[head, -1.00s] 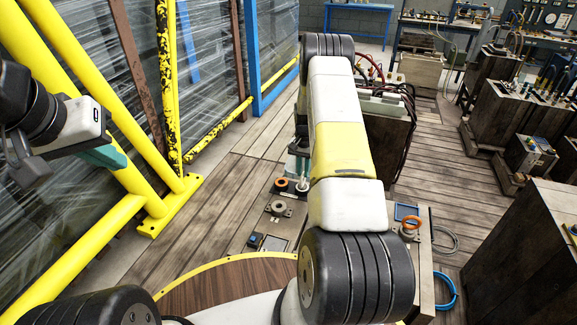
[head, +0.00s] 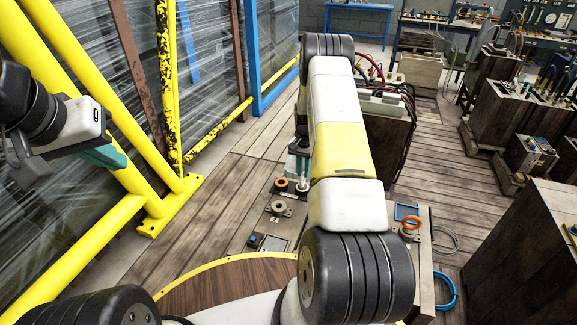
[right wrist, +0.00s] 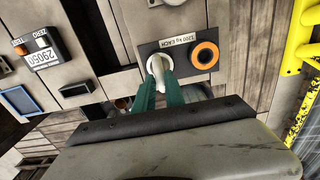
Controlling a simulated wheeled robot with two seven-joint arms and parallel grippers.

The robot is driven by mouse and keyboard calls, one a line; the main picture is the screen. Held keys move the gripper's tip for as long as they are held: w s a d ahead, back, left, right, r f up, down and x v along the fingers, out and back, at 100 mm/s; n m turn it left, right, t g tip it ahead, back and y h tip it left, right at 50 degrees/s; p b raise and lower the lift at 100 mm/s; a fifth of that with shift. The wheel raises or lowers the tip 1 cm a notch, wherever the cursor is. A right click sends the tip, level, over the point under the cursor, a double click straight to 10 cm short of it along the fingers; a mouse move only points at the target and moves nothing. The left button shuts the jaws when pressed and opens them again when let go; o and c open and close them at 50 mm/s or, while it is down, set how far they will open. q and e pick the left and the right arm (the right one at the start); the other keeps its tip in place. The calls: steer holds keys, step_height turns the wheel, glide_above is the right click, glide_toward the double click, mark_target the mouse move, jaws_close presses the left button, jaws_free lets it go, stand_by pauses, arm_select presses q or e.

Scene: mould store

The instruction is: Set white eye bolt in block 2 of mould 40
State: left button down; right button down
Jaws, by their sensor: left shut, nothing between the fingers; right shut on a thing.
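The white eye bolt (right wrist: 157,66) is in the right wrist view, between the green fingertips of my right gripper (right wrist: 164,82), which is shut on it. It is at a dark plate (right wrist: 180,66) labelled "1200 kg EACH"; I cannot tell whether it is seated or lifted. An orange eye bolt (right wrist: 205,55) stands beside it on the plate. In the head view, my right gripper (head: 301,180) is partly hidden by my arm, near the orange eye bolt. My left gripper (head: 108,157) is shut and empty at the left. I cannot read any mould or block number.
A yellow rack frame (head: 150,190) stands close to my left gripper. A crate with hoses (head: 385,125) stands behind my right arm. A dark crate (head: 525,235) is at the right. A display box (right wrist: 40,50) is in the wrist view. Floor planks (head: 215,200) are clear at centre left.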

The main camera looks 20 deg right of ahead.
steer(key=shift+w+r, duration=0.1)
steer(key=shift+r, duration=0.1)
stand_by(0.5)
steer(key=shift+r, duration=1.95)
